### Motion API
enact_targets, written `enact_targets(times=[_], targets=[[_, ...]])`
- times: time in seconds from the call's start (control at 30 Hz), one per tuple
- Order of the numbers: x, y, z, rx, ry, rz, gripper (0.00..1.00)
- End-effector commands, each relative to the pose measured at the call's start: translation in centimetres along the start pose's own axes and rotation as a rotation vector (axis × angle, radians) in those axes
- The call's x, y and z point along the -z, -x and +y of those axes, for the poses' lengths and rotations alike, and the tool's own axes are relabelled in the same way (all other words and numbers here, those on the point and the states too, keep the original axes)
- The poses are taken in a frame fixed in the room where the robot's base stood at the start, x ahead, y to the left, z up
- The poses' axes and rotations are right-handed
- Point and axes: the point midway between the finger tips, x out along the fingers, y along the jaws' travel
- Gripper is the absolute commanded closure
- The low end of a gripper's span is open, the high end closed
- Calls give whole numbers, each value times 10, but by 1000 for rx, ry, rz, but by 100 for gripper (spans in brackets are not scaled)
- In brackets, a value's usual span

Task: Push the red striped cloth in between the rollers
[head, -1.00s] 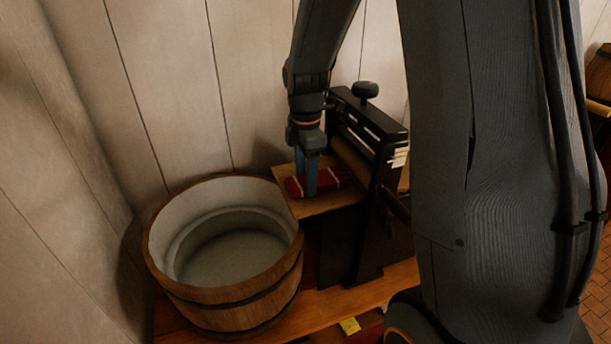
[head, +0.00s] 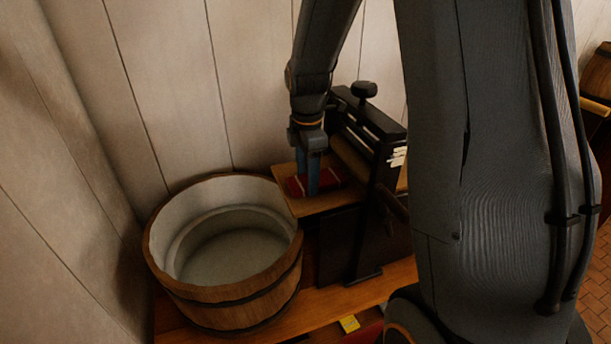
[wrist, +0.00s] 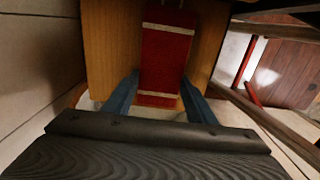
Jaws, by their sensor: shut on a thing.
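The red cloth (head: 329,178) with pale stripes lies folded on the wooden feed board (head: 290,177) in front of the wringer (head: 369,127). In the wrist view the cloth (wrist: 165,58) runs lengthwise away from me along the board. My gripper (head: 313,188) points down with its blue fingers on the two long sides of the cloth; they also show in the wrist view (wrist: 160,88). It is shut on the cloth. A pale roller (head: 350,157) shows under the black frame. The cloth's far end is close to it; whether they touch I cannot tell.
A wooden tub (head: 240,298) with a pale inside stands left of the wringer on a wooden bench (head: 305,318). A plank wall (head: 180,90) is close behind. A screw knob (head: 364,90) tops the wringer frame, near my arm. A small yellow item (head: 349,324) lies lower down.

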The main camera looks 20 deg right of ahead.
Motion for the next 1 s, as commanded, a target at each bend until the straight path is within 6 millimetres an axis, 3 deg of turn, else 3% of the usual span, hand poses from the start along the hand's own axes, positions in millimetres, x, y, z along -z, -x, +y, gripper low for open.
enact_targets(times=[1.0], targets=[[-24,0,0,-2,-1,-1,75]])
